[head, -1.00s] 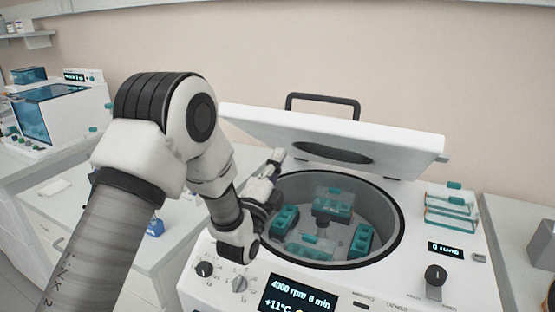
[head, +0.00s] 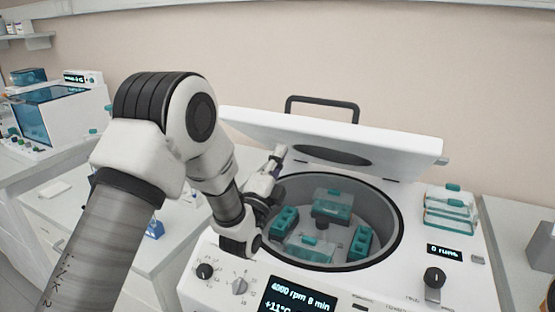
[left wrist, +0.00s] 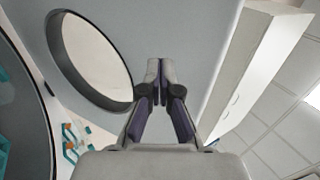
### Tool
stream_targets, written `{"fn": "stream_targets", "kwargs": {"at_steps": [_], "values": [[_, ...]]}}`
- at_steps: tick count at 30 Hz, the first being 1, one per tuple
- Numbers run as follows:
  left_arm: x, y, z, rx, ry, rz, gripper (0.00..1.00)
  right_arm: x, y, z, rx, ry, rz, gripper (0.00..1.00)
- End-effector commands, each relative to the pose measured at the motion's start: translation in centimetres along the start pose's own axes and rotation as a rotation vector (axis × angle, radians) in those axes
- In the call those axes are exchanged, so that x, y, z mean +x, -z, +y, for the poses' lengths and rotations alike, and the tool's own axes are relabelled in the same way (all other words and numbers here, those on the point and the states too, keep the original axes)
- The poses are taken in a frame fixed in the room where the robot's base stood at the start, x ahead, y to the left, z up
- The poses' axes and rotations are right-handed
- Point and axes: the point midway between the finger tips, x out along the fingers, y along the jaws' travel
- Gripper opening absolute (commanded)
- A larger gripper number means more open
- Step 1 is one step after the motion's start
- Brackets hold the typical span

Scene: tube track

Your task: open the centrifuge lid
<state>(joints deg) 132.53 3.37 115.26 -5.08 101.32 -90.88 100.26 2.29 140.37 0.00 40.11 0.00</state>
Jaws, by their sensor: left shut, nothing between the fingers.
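The white centrifuge (head: 410,225) has its lid (head: 390,150) raised part way on a tilt, with a dark handle (head: 322,99) on top and an oval opening in it. The round bowl below is uncovered and holds several teal buckets (head: 330,203). My left gripper (head: 278,153) is shut and empty, under the left part of the lid. In the left wrist view its fingertips (left wrist: 157,68) point at the lid's grey underside (left wrist: 195,30), beside the oval opening (left wrist: 90,60). I cannot tell if they touch it. My right gripper is not in view.
A teal-and-clear rack stack (head: 450,208) sits on the centrifuge's right side. Front knobs and a display (head: 298,300) lie below the bowl. A white device with a blue window (head: 60,110) stands on the left bench. A wall is behind.

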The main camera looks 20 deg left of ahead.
Motion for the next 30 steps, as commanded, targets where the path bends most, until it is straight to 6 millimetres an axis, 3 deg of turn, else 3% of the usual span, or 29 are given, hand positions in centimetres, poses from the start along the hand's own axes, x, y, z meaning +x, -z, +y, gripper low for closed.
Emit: {"fn": "stream_targets", "kwargs": {"at_steps": [6,14,24,30], "values": [[3.2,0.0,-1.4,0.001,0.001,0.0,0.0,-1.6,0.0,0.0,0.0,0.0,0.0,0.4],[4.7,0.0,-1.9,0.0,0.002,0.0,0.0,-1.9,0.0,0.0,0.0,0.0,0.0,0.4],[9.1,0.0,-3.3,-0.001,0.002,0.0,0.0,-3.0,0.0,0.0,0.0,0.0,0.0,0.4],[10.1,0.0,-3.5,-0.001,0.001,0.0,0.0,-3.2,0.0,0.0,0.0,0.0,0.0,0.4]]}}
